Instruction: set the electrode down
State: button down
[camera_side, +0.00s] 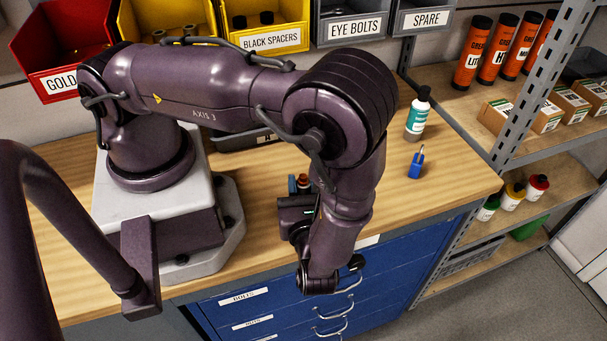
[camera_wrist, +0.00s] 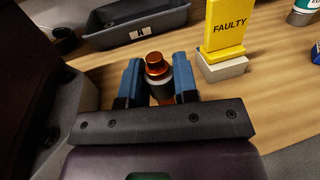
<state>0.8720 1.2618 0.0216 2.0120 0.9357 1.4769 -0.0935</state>
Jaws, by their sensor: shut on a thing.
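The electrode (camera_wrist: 156,70), a copper-orange capped piece with a dark and pale lower body, stands between the two blue fingers of my gripper (camera_wrist: 158,84) in the wrist view. The fingers are shut on it from both sides. In the side view a small reddish top of it (camera_side: 303,180) shows beside the blue fingertip of my gripper (camera_side: 297,184), over the wooden bench (camera_side: 255,190). My forearm and wrist hide much of the gripper there. I cannot tell whether the electrode's lower end touches the bench.
A teal-labelled bottle (camera_side: 417,117) and a small blue object (camera_side: 416,165) stand on the bench's right side. Bare wood surrounds the blue object.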

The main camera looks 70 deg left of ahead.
jog(key=shift+f, duration=0.8)
dwell(0.4)
jog(key=c, duration=0.8)
grip_release()
